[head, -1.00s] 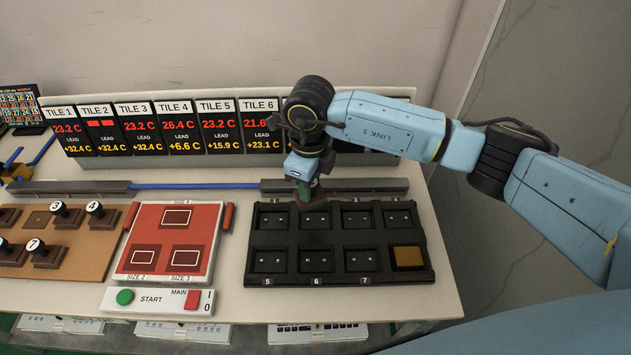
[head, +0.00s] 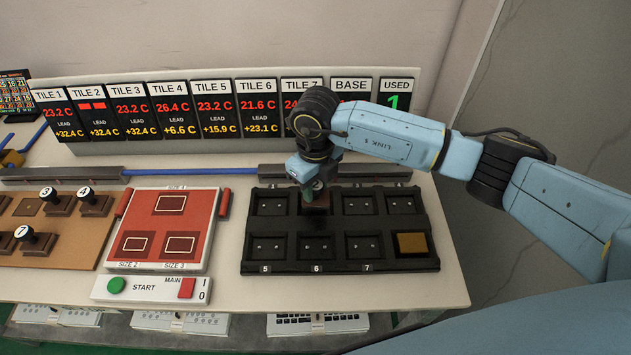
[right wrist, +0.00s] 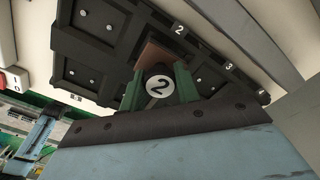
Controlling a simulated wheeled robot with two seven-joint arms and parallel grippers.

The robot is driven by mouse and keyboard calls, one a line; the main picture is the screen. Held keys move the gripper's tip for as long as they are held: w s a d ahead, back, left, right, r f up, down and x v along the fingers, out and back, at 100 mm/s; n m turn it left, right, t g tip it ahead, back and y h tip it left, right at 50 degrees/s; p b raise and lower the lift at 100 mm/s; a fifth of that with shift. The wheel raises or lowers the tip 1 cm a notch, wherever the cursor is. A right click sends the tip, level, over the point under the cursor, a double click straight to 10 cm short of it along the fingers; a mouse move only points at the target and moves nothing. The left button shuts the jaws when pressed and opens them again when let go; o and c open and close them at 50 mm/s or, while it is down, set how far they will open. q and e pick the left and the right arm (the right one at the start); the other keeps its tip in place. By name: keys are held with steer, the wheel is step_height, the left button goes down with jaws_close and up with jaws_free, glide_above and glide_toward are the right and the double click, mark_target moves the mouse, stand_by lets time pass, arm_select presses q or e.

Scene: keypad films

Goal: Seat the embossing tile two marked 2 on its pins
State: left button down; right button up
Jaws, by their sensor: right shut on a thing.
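The embossing tile two (right wrist: 158,87) has a round knob marked 2 on a brown plate. In the right wrist view my right gripper (right wrist: 157,90) is shut on the knob with its green fingers. In the head view the tile (head: 317,200) is at the second pocket of the back row of the black pin tray (head: 337,227). The gripper (head: 312,188) is above it. I cannot tell whether the plate is down on its pins, which are hidden. The wrist view shows a label 2 beside that pocket. My left gripper is not in view.
A gold block (head: 411,244) fills the front right pocket of the tray; other pockets show bare pins. A red press plate (head: 165,227) is left of the tray, with a START panel (head: 150,289) before it. A brown board (head: 60,232) holds several knobbed tiles. Displays (head: 210,108) line the back.

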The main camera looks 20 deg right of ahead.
mark_target(315, 184)
steer(key=shift+f+b, duration=0.7)
steer(key=shift+f, duration=0.3)
stand_by(0.3)
steer(key=o, duration=1.2)
steer(key=shift+o, duration=0.2)
steer(key=shift+r, duration=0.1)
step_height(315, 184, up, 13)
steer(key=shift+r+p, duration=0.15)
steer(key=shift+p, duration=0.25)
